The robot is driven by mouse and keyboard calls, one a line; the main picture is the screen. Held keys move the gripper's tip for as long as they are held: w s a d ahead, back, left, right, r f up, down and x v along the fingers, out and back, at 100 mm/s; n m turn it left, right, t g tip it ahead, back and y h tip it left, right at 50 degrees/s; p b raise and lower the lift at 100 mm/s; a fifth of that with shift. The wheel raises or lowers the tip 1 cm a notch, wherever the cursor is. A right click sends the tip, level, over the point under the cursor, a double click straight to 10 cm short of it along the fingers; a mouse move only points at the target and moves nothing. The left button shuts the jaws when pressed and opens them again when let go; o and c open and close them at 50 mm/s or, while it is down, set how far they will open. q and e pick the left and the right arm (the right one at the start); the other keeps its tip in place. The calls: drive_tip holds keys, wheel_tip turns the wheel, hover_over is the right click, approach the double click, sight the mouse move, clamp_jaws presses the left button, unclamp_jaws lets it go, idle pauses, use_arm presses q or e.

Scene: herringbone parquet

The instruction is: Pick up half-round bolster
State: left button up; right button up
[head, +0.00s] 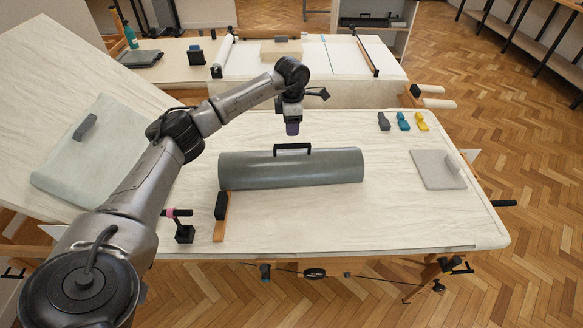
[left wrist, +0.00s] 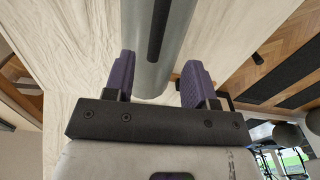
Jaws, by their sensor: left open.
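The half-round bolster (head: 290,172) is a long grey-green half-cylinder lying across the middle of the pale table, with a black handle (head: 293,148) along its top. My right gripper is in neither view.
A grey pad (head: 435,172) and several small coloured blocks (head: 403,121) sit at the table's right. The front right tabletop is bare.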

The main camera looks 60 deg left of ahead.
sight(292, 144)
use_arm(q)
drive_tip(key=shift+f+b, duration=0.4)
drive_tip(key=shift+f, duration=1.8)
wheel_tip(292, 144, down, 5)
drive_tip(key=shift+b, duration=0.85)
drive_tip(key=shift+a, duration=0.1)
drive_tip(key=shift+c, duration=0.5)
drive_tip(key=shift+c, duration=0.6)
clamp_jaws()
